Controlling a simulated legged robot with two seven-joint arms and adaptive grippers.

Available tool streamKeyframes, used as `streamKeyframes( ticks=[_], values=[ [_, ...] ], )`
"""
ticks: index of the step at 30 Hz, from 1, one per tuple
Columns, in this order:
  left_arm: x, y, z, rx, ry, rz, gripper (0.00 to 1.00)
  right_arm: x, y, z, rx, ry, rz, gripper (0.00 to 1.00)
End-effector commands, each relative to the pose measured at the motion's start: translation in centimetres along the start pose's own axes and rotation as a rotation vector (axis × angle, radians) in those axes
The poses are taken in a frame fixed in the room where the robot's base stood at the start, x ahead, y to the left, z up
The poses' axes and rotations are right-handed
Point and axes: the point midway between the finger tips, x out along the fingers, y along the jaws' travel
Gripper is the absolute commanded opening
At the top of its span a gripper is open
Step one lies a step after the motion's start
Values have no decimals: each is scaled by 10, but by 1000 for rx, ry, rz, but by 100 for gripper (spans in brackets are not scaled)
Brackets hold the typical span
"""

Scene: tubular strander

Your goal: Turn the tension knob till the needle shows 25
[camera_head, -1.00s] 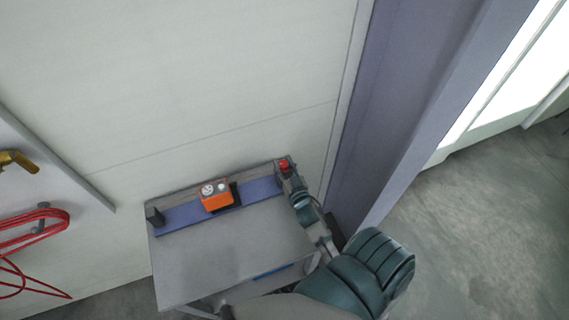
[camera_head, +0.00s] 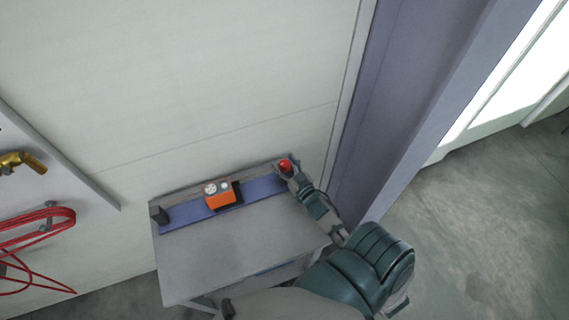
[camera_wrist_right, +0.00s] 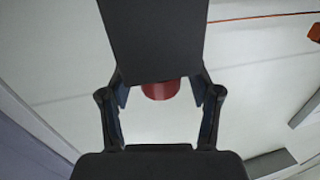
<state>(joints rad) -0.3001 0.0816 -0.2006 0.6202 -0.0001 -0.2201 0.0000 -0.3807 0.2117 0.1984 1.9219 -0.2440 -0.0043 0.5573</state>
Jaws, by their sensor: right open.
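A red knob (camera_head: 286,164) stands at the right end of the blue strip on the bench. My right gripper (camera_head: 289,171) is at the knob and partly covers it in the head view. In the right wrist view a red round part (camera_wrist_right: 160,90) shows between the two dark fingers of the open right gripper (camera_wrist_right: 160,100), with gaps to both sides; a dark block hides its upper part. An orange box (camera_head: 222,201) with two pale round dials (camera_head: 216,187) sits left of the knob. The needle is too small to read. My left gripper is not in view.
The grey bench top (camera_head: 235,255) is bare in front of the strip. A small dark post (camera_head: 158,215) stands at its left end. A blue-grey column (camera_head: 420,90) rises close on the right. Red hose (camera_head: 40,222) and a brass-coloured fitting (camera_head: 22,162) hang at the left.

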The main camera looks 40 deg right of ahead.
Motion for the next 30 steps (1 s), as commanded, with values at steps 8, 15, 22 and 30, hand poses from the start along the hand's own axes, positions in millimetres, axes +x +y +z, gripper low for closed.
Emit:
streamKeyframes(
  ticks=[8, 15, 22, 30],
  values=[
    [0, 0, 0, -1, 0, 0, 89, -27, 0, 1, 2, -3, 1, 63],
    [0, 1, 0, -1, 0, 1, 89, -81, 0, 2, 1, -5, 2, 63],
    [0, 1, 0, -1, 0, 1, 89, -113, 0, 2, 0, -3, 1, 63],
    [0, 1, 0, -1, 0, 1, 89, -119, 0, 1, -1, -1, 0, 63]
  ],
)
